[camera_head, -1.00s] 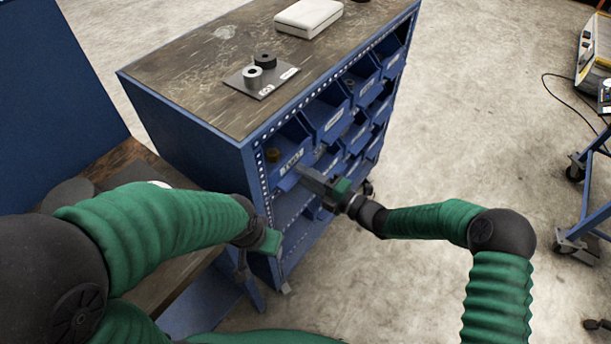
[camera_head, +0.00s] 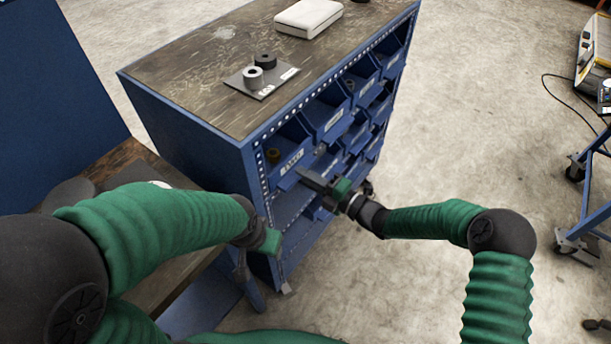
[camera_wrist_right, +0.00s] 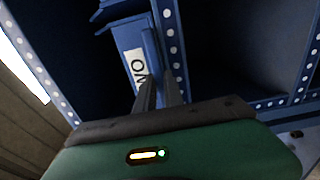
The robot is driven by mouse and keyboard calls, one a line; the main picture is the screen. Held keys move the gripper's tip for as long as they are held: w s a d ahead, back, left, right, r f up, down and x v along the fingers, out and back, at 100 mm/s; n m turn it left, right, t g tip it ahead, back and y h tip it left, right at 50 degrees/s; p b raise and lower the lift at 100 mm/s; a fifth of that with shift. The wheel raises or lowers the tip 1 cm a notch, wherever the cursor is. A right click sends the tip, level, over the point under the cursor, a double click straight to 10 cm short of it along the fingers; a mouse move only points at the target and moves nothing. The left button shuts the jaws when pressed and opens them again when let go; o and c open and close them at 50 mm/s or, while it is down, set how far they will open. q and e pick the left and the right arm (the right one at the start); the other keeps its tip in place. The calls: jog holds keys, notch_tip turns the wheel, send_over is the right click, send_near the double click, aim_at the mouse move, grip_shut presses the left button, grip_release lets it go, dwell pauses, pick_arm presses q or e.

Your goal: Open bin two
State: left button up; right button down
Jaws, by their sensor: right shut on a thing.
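A blue bin (camera_head: 290,160) with a white label sits at the near end of the top row in the blue cabinet. In the right wrist view, the letters "WO" show on a bin label (camera_wrist_right: 137,67), the rest cut off or hidden. My right gripper (camera_head: 304,174) is at this bin's front. Its two dark fingers (camera_wrist_right: 159,92) are shut on the bin's front edge, beside the label. My left gripper (camera_head: 244,266) hangs by the cabinet's near corner, apart from the bins; its fingers are too small and dark to judge.
Several other blue bins (camera_head: 327,116) fill the cabinet rows. On the cabinet's wooden top (camera_head: 200,65) are a white box (camera_head: 308,18) and a plate with two small cylinders (camera_head: 262,82). A wooden table (camera_head: 125,165) stands at left. The floor at right is open; a blue cart (camera_head: 590,225) stands beyond.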

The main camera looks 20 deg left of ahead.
jog(key=shift+d+f, duration=0.15)
jog(key=shift+f, duration=0.1)
dwell(0.5)
jog(key=v, duration=1.6)
jog(key=shift+b, duration=0.3)
jog(key=shift+s, duration=0.1)
jog(key=c, duration=1.4)
grip_release()
jog(key=shift+c, duration=0.2)
jog(key=shift+r, duration=0.15)
jog(key=v, duration=1.7)
